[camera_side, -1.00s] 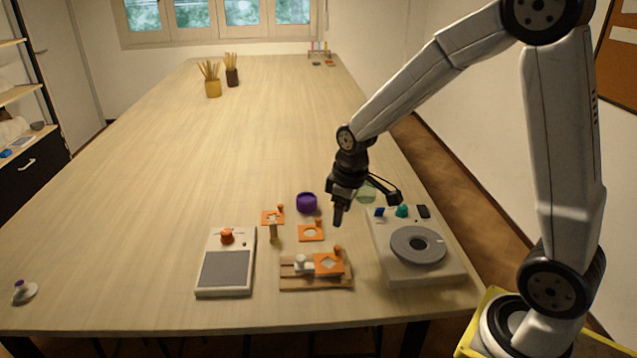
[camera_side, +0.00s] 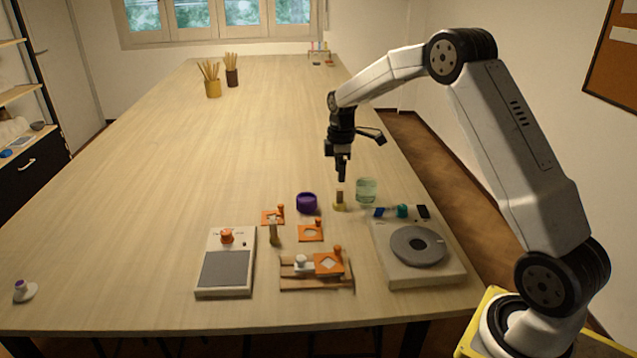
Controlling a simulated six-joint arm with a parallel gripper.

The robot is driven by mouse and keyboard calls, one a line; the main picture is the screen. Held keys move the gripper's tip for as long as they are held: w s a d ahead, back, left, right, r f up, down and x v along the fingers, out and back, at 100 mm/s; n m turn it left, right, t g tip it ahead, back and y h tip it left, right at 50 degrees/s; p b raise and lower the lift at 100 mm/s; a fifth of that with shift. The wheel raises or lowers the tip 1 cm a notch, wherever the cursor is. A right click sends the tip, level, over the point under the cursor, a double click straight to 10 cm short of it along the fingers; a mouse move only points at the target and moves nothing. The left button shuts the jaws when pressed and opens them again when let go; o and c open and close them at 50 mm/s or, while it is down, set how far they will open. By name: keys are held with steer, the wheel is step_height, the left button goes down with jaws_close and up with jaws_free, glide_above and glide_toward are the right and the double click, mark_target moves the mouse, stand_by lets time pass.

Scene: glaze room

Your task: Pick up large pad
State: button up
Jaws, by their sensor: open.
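My gripper (camera_side: 341,175) points down and is open and empty above the back right of the tool group. Just below it, apart from it, a small upright tool (camera_side: 340,198) with a brown top and yellowish base stands on the table. A similar upright tool (camera_side: 274,233) stands to the front left, by an orange plate. I cannot tell for sure which thing is the large pad.
A purple bowl (camera_side: 307,203) and a greenish glass jar (camera_side: 367,190) flank the tool below my gripper. A turntable unit (camera_side: 400,274) is front right, a grey-topped device (camera_side: 226,268) front left. Orange plates (camera_side: 311,233) lie between.

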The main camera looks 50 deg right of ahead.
mark_target(340, 189)
steer(key=shift+f, duration=3.95)
jaws_close()
